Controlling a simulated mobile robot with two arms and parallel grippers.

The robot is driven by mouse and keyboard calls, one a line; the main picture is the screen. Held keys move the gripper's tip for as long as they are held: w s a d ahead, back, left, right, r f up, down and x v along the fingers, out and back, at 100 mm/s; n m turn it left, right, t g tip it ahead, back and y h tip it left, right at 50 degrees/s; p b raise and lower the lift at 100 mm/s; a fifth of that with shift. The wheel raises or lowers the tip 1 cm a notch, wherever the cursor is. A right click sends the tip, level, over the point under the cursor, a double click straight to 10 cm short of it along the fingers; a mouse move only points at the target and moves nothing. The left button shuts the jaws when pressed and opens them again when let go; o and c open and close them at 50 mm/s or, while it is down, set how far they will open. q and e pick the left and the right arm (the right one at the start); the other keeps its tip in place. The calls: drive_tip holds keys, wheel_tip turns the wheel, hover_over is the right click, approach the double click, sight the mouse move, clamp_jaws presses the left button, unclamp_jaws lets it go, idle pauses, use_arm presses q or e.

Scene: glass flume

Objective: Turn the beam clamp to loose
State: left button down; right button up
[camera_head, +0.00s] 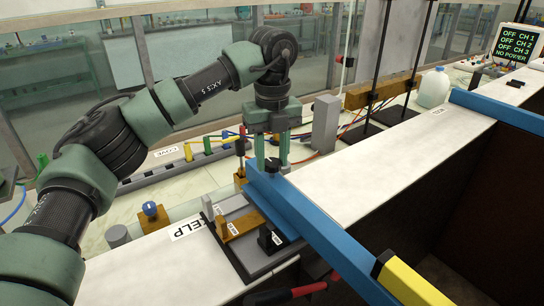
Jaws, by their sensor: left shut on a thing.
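A blue beam (325,228) runs from beside my left gripper toward the lower right, across the white ledge. A small black knob (272,164) at the beam's far end looks like the beam clamp; its setting cannot be read. My left gripper (271,160) points down at this end, its two green fingers on either side of the knob. It appears shut on the knob, though the contact is partly hidden. A brass bar (240,223) with small labels and a black block (271,238) sit on a grey plate beside the beam. My right gripper is not in view.
A yellow bar with a black end (408,283) and a red-and-black handle (292,293) are near the bottom. A white jug (433,88) is at the back right.

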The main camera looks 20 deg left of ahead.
sight(272, 162)
use_arm(q)
drive_tip(key=shift+r, duration=0.2)
drive_tip(key=c, duration=0.9)
unclamp_jaws()
drive_tip(key=shift+f, duration=0.1)
wheel_tip(272, 162, up, 8)
drive_tip(key=shift+f, duration=0.1)
